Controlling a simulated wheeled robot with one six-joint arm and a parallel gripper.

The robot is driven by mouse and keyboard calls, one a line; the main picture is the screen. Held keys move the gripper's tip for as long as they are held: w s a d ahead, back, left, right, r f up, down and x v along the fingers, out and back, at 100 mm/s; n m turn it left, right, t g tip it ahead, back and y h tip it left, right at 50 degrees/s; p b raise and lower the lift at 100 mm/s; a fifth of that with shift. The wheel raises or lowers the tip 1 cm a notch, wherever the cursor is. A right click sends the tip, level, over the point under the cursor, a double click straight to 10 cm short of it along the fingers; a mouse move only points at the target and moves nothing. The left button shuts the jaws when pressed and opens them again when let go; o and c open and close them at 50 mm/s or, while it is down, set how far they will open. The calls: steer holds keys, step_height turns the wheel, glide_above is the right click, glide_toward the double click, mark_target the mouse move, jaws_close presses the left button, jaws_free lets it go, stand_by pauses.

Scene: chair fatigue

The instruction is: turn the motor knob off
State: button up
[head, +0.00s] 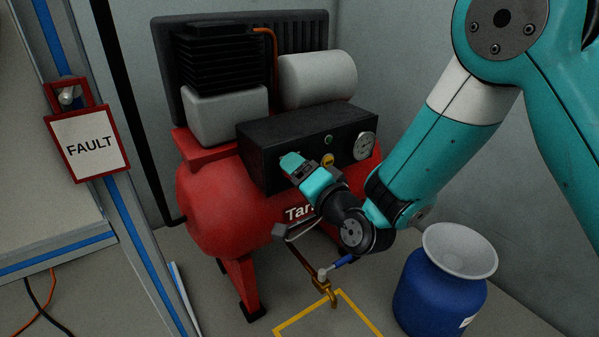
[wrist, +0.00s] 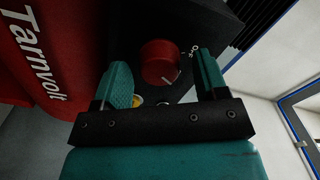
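The red motor knob (wrist: 161,62) is on the black control box of the compressor in the wrist view. A short white line on its face points to the lower right in that picture. A small white label (wrist: 195,48), perhaps "OFF", sits to its upper right. My gripper (wrist: 163,72) is open, with one teal finger to either side of the knob; I cannot tell whether they touch it. In the head view my gripper (head: 298,169) is at the front of the control box (head: 285,130) and hides the knob.
The box also carries a green button (head: 328,140), a yellow part (head: 327,160) and a gauge (head: 365,146). The red tank (head: 215,205) lies below. A blue drum with a funnel (head: 438,295) stands at right. A FAULT sign (head: 88,146) hangs at left.

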steer(key=shift+a, duration=0.1)
steer(key=c, duration=0.8)
steer(key=shift+n, duration=0.3)
steer(key=n+b, duration=0.1)
steer(key=n, duration=0.4)
steer(key=n+b, duration=0.2)
steer(key=n, duration=0.2)
steer(key=shift+f, duration=0.1)
steer(key=shift+c, duration=0.2)
steer(key=shift+n+b, duration=0.45)
steer(key=shift+n, duration=0.65)
steer(key=o, duration=0.9)
